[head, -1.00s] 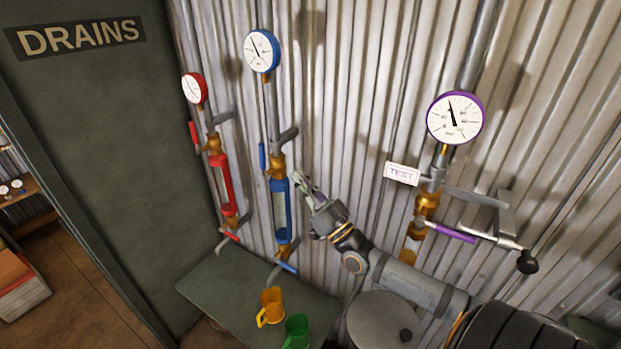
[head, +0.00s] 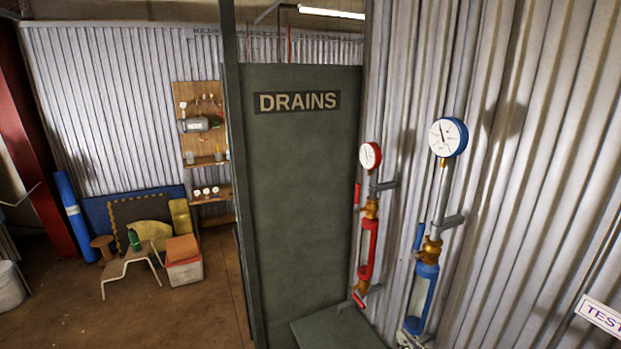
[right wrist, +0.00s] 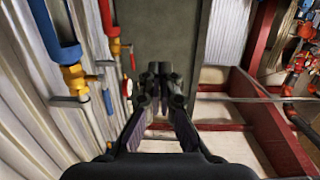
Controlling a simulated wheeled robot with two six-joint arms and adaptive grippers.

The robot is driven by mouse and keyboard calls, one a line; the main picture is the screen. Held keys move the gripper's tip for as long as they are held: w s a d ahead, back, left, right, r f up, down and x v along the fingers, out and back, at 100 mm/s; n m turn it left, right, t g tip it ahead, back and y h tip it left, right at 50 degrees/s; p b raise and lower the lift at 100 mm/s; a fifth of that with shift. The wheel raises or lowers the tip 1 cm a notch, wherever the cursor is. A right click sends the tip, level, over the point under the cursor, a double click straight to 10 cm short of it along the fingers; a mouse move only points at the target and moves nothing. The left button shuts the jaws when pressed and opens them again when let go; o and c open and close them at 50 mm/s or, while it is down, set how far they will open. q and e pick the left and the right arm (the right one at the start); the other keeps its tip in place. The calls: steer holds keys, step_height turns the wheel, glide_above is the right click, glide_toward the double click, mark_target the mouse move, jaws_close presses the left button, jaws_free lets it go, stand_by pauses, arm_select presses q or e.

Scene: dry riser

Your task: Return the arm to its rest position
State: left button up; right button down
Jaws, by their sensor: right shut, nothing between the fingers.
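My right gripper (right wrist: 159,72) is shut and empty in the right wrist view, with its fingertips together in front of the dark green panel. The rest of the right arm is out of the head view. My left gripper is in neither current view.
A red riser pipe (head: 368,248) and gauges line the corrugated wall at right. A green table (head: 335,332) stands below. A dark green panel marked DRAINS (head: 298,190) divides the room. Open floor (head: 205,320) lies at left, near a small bench (head: 128,265) and boxes (head: 184,262).

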steer(key=s+a+f+g+h, duration=0.1)
steer(key=s+f+g+h, duration=0.2)
steer(key=s+f+g, duration=0.5)
steer(key=s+d+f+m+g+h, duration=0.3)
steer(key=s+f+g+h, duration=0.15)
steer(key=s, duration=0.55)
steer(key=s+d+f+g+b, duration=0.1)
steer(key=s+f+b, duration=0.1)
steer(key=f, duration=1.4)
steer(key=s+d+f+b, duration=0.1)
steer(key=d+f, duration=0.1)
steer(key=f, duration=1.5)
steer(key=s+f+g+b, duration=0.1)
steer(key=s+f+b, duration=0.1)
steer(key=s+f, duration=1.3)
steer(key=s+y, duration=0.1)
steer(key=s, duration=0.1)
steer(key=shift+s+d+f, duration=0.35)
steer(key=shift+s+d, duration=0.05)
